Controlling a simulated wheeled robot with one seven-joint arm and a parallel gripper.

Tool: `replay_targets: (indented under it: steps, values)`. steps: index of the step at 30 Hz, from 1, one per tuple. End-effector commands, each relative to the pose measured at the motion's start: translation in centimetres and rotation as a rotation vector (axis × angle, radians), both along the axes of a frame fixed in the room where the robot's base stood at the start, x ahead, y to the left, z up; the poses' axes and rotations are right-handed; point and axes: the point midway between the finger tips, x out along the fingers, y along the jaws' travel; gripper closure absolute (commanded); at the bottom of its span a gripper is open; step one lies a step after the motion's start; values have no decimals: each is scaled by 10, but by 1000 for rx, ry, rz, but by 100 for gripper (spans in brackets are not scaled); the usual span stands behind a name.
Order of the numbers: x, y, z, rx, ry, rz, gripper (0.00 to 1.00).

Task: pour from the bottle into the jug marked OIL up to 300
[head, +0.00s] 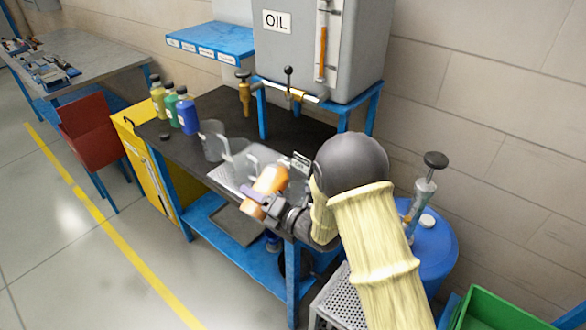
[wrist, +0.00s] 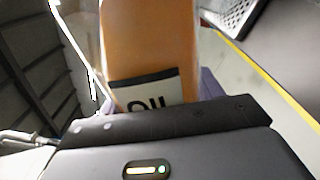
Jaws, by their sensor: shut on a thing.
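My gripper (head: 262,198) is shut on an orange bottle (head: 268,180), held tilted above the front of the dark bench. In the wrist view the bottle (wrist: 150,45) fills the upper middle, with a black-and-white OIL label (wrist: 147,95), between my purple fingers. Clear grey jugs stand on the bench behind it: one at left (head: 211,142), one in the middle (head: 252,160), one at right (head: 299,180) partly hidden by my arm. A small label shows by the right jug, but I cannot read it. No liquid level or stream is clear.
Yellow, green and blue bottles (head: 187,115) stand at the bench's left end. A blue drum (head: 437,245) with a pump stands at right. A perforated tray (head: 225,178) lies near the front edge.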

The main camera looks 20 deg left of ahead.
Motion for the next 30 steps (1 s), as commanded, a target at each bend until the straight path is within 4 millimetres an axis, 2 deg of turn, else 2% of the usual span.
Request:
replay_targets:
  steps: [30]
  values:
    - [-3,1,16,39,105,0,74]
